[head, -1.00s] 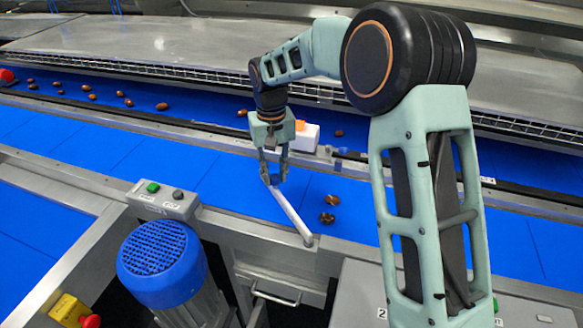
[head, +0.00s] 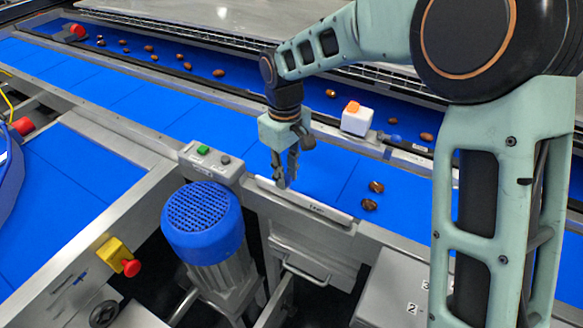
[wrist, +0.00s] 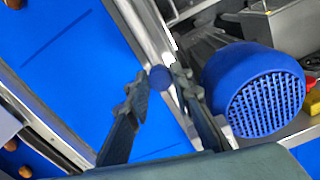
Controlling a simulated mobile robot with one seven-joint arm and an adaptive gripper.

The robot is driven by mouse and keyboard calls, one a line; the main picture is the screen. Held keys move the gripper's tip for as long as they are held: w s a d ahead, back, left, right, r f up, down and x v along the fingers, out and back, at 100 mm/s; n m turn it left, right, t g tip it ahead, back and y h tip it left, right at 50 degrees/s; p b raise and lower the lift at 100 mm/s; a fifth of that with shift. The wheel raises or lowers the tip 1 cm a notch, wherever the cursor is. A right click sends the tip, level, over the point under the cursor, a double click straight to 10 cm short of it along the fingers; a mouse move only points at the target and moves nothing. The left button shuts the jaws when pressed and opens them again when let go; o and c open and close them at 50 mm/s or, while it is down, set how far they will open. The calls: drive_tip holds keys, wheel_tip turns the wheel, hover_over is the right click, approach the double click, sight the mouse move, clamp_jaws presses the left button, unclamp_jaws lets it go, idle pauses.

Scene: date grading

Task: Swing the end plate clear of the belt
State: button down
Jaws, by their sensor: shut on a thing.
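The end plate (head: 318,208) is a narrow pale bar with small dark lettering. In the head view it lies along the front edge of the blue belt (head: 335,180), roughly in line with the metal frame, rather than across the belt. My gripper (head: 282,184) points down at the plate's left part.
A blue-capped motor (head: 202,222) stands in front, left of the plate, below a button box (head: 210,163). A white box with an orange top (head: 357,118) stands beyond the belt. More dates lie on the far belt (head: 235,92). A numbered grey box (head: 405,290) is at front right.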

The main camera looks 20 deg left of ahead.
drive_tip(key=shift+s+a, duration=0.15)
drive_tip(key=shift+s, duration=0.1)
drive_tip(key=c, duration=1.7)
unclamp_jaws()
drive_tip(key=shift+s+r, duration=0.1)
drive_tip(key=shift+r, duration=0.1)
wheel_tip(320, 180, up, 12)
drive_tip(key=shift+f, duration=0.15)
